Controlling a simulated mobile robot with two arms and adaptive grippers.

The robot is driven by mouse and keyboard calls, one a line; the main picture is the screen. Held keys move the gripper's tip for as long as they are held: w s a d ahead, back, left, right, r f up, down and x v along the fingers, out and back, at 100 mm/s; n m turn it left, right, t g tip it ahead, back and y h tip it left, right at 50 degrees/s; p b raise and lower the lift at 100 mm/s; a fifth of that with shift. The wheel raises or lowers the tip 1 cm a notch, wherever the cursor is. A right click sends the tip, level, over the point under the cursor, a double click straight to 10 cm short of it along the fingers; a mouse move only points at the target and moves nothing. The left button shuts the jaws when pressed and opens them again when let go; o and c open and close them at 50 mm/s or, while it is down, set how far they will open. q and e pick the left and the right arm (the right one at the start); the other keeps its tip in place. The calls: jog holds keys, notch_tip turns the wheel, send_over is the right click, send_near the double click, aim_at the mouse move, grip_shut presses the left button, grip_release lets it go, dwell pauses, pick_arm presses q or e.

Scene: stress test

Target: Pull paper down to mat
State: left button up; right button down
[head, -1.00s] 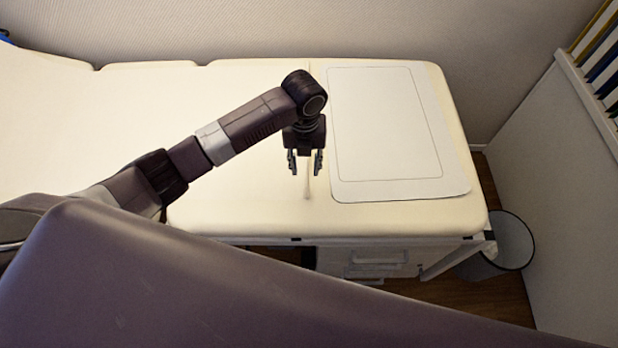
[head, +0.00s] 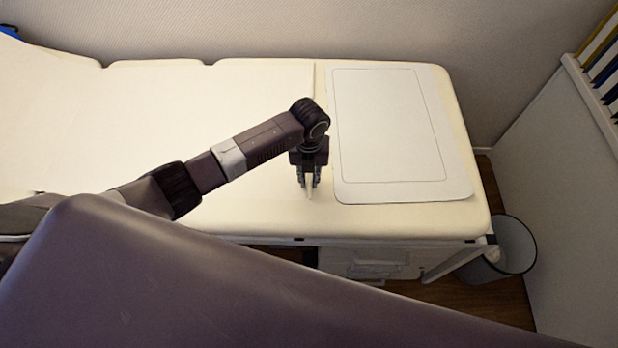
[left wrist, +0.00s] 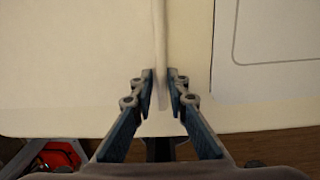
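The cream paper (head: 250,90) covers the padded couch on the left. Its right edge runs front to back as a narrow raised ridge, which also shows in the left wrist view (left wrist: 159,45). The white mat (head: 388,193), with a thin rounded outline, lies flat to the right of that edge; its outlined corner shows in the left wrist view (left wrist: 226,84). My left gripper (head: 309,190) points down near the couch's front edge. Its fingers (left wrist: 161,78) stand on either side of the ridge's front end, close to it. Whether they touch it I cannot tell. My right gripper is out of view.
The couch's front edge (head: 400,228) is just in front of the gripper, with drawers (head: 372,262) below. A waste bin (head: 515,245) stands on the floor at the right. A wall closes off the back. A cabinet with folders (head: 600,62) is at far right.

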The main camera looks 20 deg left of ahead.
aim_at(326, 186)
pick_arm(q)
grip_shut()
jog(key=d, duration=0.2)
jog(key=w+d+b, duration=0.1)
jog(key=d, duration=0.1)
jog(key=shift+w+d, duration=0.2)
jog(key=shift+d, duration=0.2)
jog(key=o, duration=0.7)
grip_release()
jog(key=shift+a, duration=0.1)
